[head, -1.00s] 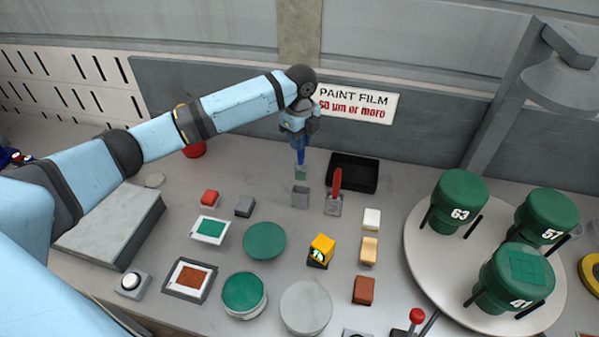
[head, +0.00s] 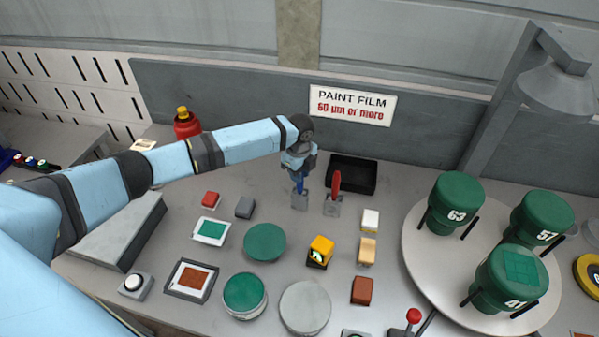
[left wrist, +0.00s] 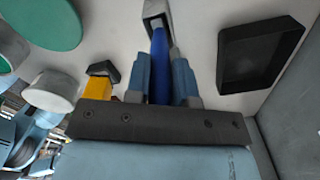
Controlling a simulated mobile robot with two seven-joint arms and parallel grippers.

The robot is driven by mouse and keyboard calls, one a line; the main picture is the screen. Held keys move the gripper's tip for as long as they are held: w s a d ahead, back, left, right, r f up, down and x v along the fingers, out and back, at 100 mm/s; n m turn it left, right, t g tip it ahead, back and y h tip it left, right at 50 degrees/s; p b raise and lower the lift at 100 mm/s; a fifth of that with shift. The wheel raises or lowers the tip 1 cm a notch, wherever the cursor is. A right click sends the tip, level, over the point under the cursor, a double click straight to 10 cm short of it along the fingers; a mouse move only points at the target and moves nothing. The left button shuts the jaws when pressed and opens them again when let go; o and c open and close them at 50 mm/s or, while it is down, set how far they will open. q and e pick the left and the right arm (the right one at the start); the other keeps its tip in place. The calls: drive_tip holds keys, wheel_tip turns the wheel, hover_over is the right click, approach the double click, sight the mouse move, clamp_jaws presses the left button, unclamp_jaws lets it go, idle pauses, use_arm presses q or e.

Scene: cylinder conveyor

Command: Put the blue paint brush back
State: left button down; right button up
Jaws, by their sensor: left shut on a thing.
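The blue paint brush (head: 299,187) is upright, its lower end at a small grey holder (head: 300,202) on the table; I cannot tell how deep it sits. My left gripper (head: 298,172) is above the holder and shut on the brush handle. In the left wrist view, the blue handle (left wrist: 160,68) lies between the two fingers of the left gripper (left wrist: 161,80), and its far end meets the grey holder (left wrist: 156,14). A red brush (head: 336,182) stands in a second grey holder (head: 332,208) just to the right. My right gripper is out of view.
A black tray (head: 352,174) lies behind the red brush. Green canisters stand on a round turntable (head: 425,265) at right. Small blocks, a green disc (head: 265,243) and sample plates lie in front. A red bottle (head: 186,124) stands at back left.

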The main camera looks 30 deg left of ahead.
use_arm(q)
drive_tip(key=c, duration=1)
unclamp_jaws()
drive_tip(key=shift+f, duration=0.1)
wheel_tip(320, 180, up, 12)
drive_tip(key=shift+r+b, duration=0.15)
drive_tip(key=shift+b, duration=0.75)
drive_tip(key=shift+s, duration=0.1)
